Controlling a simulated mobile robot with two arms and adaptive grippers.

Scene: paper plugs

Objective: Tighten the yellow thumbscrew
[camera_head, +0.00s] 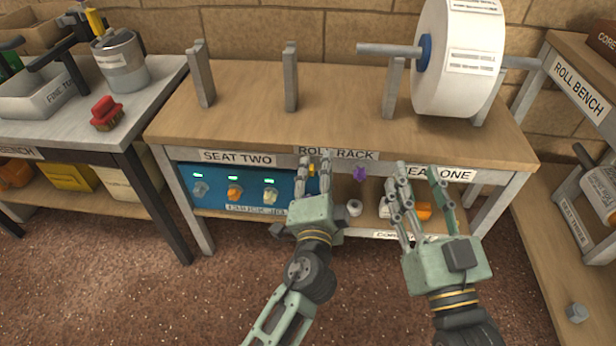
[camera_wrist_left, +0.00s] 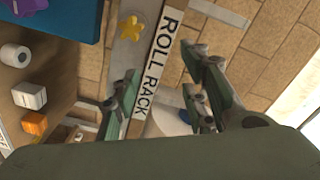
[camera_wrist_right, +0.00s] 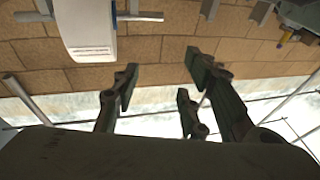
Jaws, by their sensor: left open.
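The yellow thumbscrew (camera_wrist_left: 131,28) is star-shaped and sits on the grey front rail beside the ROLL RACK label in the left wrist view. In the head view only a bit of yellow (camera_head: 311,171) shows between my left gripper's fingers. My left gripper (camera_head: 318,165) is open and raised in front of the rail, under the ROLL RACK label. In its wrist view the fingers stand apart with nothing between them, to the lower right of the thumbscrew. My right gripper (camera_head: 418,182) is open and empty, in front of the rail's right part.
A purple knob (camera_head: 360,173) is right of my left gripper. The blue panel (camera_head: 213,190) with several lit knobs is at left under the bench top (camera_head: 250,105). A big white roll (camera_head: 455,60) rests on the rack at back right. A white cylinder (camera_head: 354,208) stands on the lower shelf.

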